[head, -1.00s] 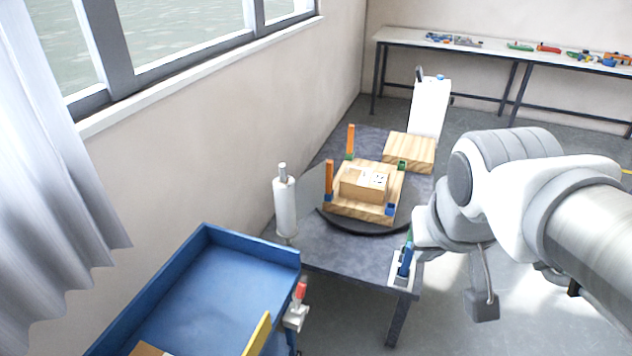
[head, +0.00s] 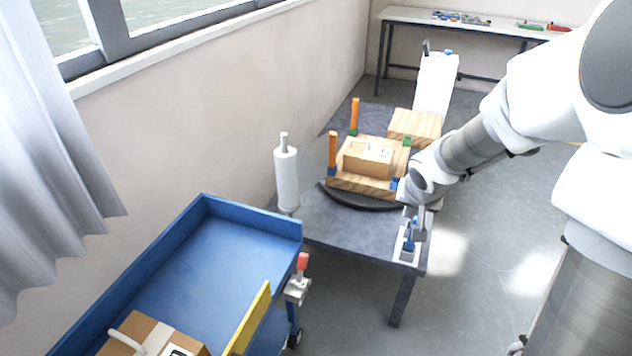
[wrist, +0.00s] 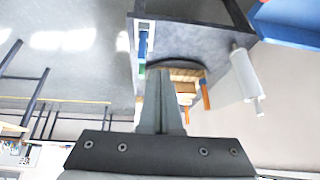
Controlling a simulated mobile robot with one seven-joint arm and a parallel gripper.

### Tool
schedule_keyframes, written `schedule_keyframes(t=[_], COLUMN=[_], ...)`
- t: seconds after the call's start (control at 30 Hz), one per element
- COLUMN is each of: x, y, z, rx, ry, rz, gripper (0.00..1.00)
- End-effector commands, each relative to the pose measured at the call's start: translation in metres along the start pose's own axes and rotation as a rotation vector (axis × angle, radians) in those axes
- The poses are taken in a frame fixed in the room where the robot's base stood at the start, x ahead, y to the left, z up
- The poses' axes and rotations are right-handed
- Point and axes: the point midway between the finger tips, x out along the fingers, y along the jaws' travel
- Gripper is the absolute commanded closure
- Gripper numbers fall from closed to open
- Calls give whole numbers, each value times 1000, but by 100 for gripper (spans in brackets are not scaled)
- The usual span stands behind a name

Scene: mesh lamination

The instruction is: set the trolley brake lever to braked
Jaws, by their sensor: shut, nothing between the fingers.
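The blue trolley (head: 215,262) stands at the lower left in the head view. Its brake lever (head: 302,263) has a red knob and stands about upright in a pale bracket (head: 297,290) at the trolley's right corner. My gripper (head: 415,222) is near the front right corner of the dark table, to the right of the lever and apart from it. In the wrist view my gripper (wrist: 163,75) has its fingers together with nothing between them.
The table (head: 335,235) holds a turntable (head: 352,201) with a wooden block and carton, a white roll (head: 286,180), and a blue-handled holder (head: 408,243) near my gripper. A yellow bar (head: 248,318) and a carton (head: 150,335) are on the trolley. Floor between table and trolley is narrow.

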Motion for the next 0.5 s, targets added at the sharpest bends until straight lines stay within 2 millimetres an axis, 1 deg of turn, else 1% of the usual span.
schedule_keyframes(t=[0.03, 0.1, 0.3, 0.5], x=[22, 45, 105, 157], y=[0, -4, -16, -34], z=[6, 10, 27, 49], rx=[21, 53, 157, 286], ry=[-11, -19, -54, -106], rz=[-23, -60, -184, -334], gripper=[100, 100, 100, 100])
